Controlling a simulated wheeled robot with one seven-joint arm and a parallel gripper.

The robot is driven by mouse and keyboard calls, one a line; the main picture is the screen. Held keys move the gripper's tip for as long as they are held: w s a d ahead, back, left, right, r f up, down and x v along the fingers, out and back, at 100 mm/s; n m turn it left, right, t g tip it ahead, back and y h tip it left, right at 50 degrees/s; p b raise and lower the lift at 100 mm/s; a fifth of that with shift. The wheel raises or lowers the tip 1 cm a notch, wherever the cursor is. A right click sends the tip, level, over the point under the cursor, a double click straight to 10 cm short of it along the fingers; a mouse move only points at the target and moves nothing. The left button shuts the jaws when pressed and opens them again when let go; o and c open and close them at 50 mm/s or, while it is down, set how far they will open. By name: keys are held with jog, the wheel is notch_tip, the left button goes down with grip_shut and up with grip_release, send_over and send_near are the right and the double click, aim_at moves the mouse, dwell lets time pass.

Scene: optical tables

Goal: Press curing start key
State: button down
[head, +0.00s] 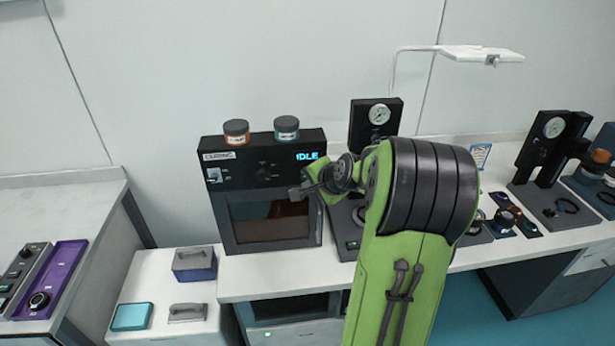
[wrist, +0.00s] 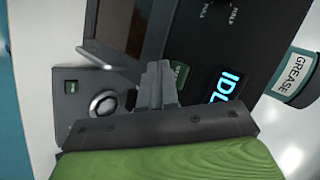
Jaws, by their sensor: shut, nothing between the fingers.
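The curing oven (head: 273,240) is a dark box with a window door, a CURING label and a blue IDLE display (head: 307,156). The display also shows in the wrist view (wrist: 228,86). A green key with small lettering (wrist: 180,73) sits below the display, partly hidden by my fingers; its lettering is not fully readable. My gripper (wrist: 158,68) is shut and empty, its tips beside the green key. I cannot tell whether they touch the panel. In the head view my gripper (head: 306,189) is in front of the oven's right side and hides the key.
Two jars stand on the oven, one orange-banded (head: 236,133) and a GREASE jar (wrist: 295,78). A gauge press (head: 376,122) stands close to the right, partly behind my arm. A low cart with boxes (head: 194,263) is at left front.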

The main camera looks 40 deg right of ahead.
jog(key=shift+w+d, duration=0.25)
jog(key=shift+w, duration=0.1)
jog(key=shift+w+d, duration=0.2)
jog(key=shift+w, duration=0.1)
dwell(0.7)
dwell(0.3)
jog(key=shift+s+a, duration=0.45)
jog(key=shift+s, duration=0.25)
jog(key=s+a, duration=0.1)
jog(key=s, duration=0.1)
jog(key=s+a+b, duration=0.1)
jog(key=s+a, duration=0.1)
jog(key=shift+b, duration=0.3)
jog(key=shift+d, duration=0.1)
dwell(0.4)
